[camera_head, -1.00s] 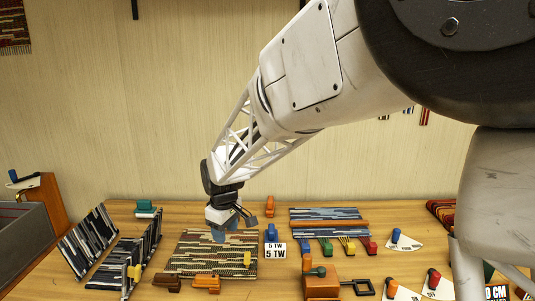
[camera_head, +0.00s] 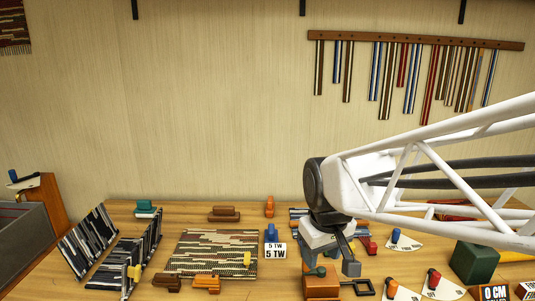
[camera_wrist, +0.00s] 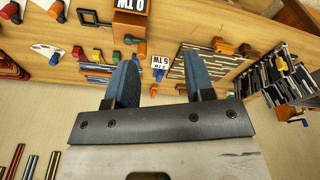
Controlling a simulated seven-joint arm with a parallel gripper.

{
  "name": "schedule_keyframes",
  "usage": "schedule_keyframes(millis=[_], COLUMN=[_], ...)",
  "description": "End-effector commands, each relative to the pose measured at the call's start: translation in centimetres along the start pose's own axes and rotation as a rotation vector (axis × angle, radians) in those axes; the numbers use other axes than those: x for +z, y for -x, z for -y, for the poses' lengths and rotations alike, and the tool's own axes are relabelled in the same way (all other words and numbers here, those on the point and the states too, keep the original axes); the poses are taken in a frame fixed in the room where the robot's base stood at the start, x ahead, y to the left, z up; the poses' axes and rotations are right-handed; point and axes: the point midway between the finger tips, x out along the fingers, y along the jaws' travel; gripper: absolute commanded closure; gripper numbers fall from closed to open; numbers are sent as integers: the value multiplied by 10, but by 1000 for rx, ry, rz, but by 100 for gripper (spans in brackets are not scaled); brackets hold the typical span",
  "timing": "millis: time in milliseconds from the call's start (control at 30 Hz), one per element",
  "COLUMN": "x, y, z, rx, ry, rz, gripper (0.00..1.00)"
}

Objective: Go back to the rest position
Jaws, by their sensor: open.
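My gripper (camera_head: 336,264) hangs in the right half of the head view, above the table and right of the "5 TW" block. Its arm reaches in from the right edge. In the wrist view two blue fingers (camera_wrist: 160,78) stand apart with nothing between them. The gripper hides most of the blue-grey striped weave behind it. The brown patterned weave (camera_head: 215,250) lies left of it, apart from the gripper. A brown block (camera_head: 224,214) lies behind that weave.
An orange block with a crank handle (camera_head: 322,283) stands just below my gripper in the picture. A dark green cube (camera_head: 476,263) and dial plates with knobs (camera_head: 398,240) are to the right. Striped racks (camera_head: 122,262) stand left. Coloured strips hang from a wall rail (camera_head: 415,40).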

Motion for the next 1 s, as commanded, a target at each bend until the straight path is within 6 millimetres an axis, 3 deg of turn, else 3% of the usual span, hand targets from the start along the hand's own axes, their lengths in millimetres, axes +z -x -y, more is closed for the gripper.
schedule_keyframes(millis=[300,500,700,1000], x=[86,130,153,158], y=[12,12,11,10], z=[-15,-17,-16,-16], rx=[24,36,43,43], ry=[-216,-334,-398,-409], rz=[-31,-46,-54,-55], gripper=[51,51,51,51])
